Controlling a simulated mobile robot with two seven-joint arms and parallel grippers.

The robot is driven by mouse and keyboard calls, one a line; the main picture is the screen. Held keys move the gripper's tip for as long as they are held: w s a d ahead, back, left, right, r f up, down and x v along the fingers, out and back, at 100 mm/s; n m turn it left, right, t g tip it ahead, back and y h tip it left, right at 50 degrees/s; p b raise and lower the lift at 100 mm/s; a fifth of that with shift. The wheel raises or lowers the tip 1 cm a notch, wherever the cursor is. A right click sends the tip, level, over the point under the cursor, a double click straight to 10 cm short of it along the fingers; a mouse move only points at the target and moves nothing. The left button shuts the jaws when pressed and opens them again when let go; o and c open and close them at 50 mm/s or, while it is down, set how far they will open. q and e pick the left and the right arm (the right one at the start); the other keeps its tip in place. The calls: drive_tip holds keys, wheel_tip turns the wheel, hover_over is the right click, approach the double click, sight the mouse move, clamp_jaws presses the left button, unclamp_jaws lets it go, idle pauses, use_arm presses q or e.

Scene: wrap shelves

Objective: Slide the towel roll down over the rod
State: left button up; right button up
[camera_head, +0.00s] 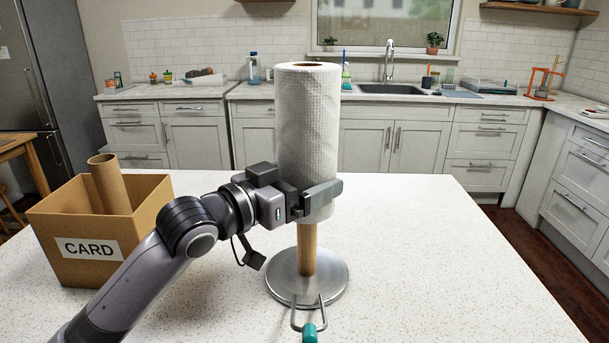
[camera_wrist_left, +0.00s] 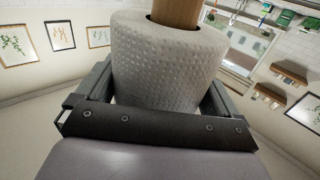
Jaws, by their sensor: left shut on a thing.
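The white towel roll (camera_head: 306,120) stands upright above a round metal base (camera_head: 325,292). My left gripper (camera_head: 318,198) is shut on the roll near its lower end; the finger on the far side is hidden. A bare length of the wooden rod (camera_head: 307,248) shows between the roll's lower end and the base. The left wrist view appears upside down. There the roll (camera_wrist_left: 165,60) sits between my fingers, and the rod (camera_wrist_left: 176,12) enters its core. No rod sticks out of the roll's top. My right gripper is not in view.
An open cardboard box (camera_head: 75,230) marked CARD, with a brown tube (camera_head: 109,185) in it, stands at the left of the speckled white counter (camera_head: 440,270). A wire loop with a teal end (camera_head: 309,333) is at the base's front. The right side is clear.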

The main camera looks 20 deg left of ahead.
use_arm(q)
drive_tip(key=shift+f, duration=0.85)
drive_tip(key=o, duration=0.7)
drive_tip(key=shift+o, duration=0.2)
drive_tip(key=b+v, duration=0.1)
drive_tip(key=v, duration=0.6)
drive_tip(key=shift+b, duration=0.3)
drive_tip(key=shift+s, duration=0.1)
